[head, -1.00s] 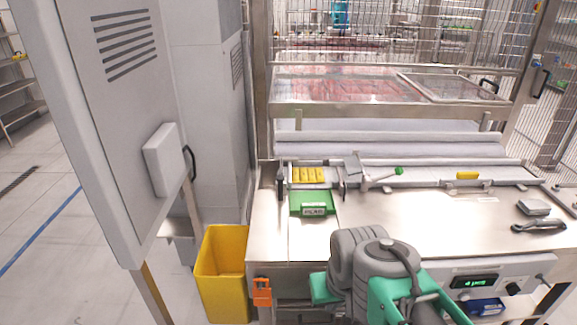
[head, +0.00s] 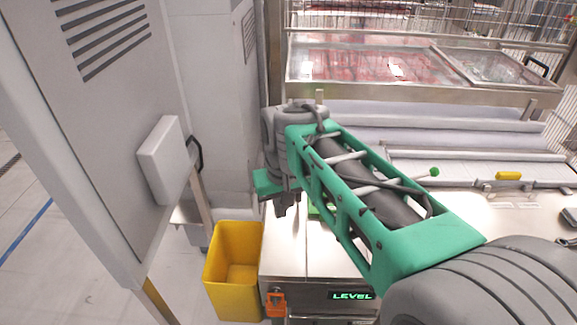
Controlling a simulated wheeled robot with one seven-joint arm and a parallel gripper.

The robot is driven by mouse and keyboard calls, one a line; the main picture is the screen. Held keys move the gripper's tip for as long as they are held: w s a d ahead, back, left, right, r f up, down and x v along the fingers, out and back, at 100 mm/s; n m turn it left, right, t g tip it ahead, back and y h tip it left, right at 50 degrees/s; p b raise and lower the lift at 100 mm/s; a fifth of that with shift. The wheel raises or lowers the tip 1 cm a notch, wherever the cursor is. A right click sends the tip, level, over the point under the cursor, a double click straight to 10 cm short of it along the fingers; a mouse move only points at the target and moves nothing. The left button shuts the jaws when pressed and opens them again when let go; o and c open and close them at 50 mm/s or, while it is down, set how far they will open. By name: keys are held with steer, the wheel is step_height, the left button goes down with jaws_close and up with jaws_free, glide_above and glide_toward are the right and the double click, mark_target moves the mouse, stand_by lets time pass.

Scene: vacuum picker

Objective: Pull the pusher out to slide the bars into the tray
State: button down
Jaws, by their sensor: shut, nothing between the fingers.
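My arm reaches across the bench from the lower right. My gripper (head: 285,206) points down at the bench's left end; its small dark fingertips are shut and empty. Only a sliver of the green tray (head: 313,210) shows beside it, behind my arm. The group of yellow bars is hidden behind my arm. A rod with a green knob (head: 434,172) sticks out past the arm on the right; its left part is covered. I cannot tell whether this rod belongs to the pusher. A single yellow bar (head: 508,175) lies on the ledge further right.
A large grey cabinet (head: 100,120) with a handle fills the left. A framed clear cover (head: 370,65) spans the back. A display (head: 351,296) reads LEVEL.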

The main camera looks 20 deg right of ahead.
steer(key=w+d+r+m+g+p, duration=0.1)
steer(key=w+d+r+p, duration=0.2)
steer(key=w, duration=0.5)
steer(key=w+d+r+g+p, duration=0.2)
steer(key=w+d+r+p, duration=0.15)
steer(key=w, duration=0.55)
steer(key=w+d+f+m+g+p, duration=0.1)
steer(key=w+d+f+g+p, duration=0.1)
steer(key=w+d+f+p, duration=0.3)
steer(key=shift+y, duration=0.3)
steer(key=b+x, duration=0.2)
steer(key=x, duration=0.1)
steer(key=b+x, duration=0.5)
steer(key=x, duration=0.1)
steer(key=shift+w+d+f, duration=0.2)
steer(key=shift+d+f, duration=0.1)
steer(key=shift+f, duration=0.05)
steer(key=s, duration=0.2)
steer(key=s+a+p, duration=0.1)
steer(key=s, duration=0.1)
steer(key=shift+r+p, duration=0.25)
steer(key=shift+p, duration=0.05)
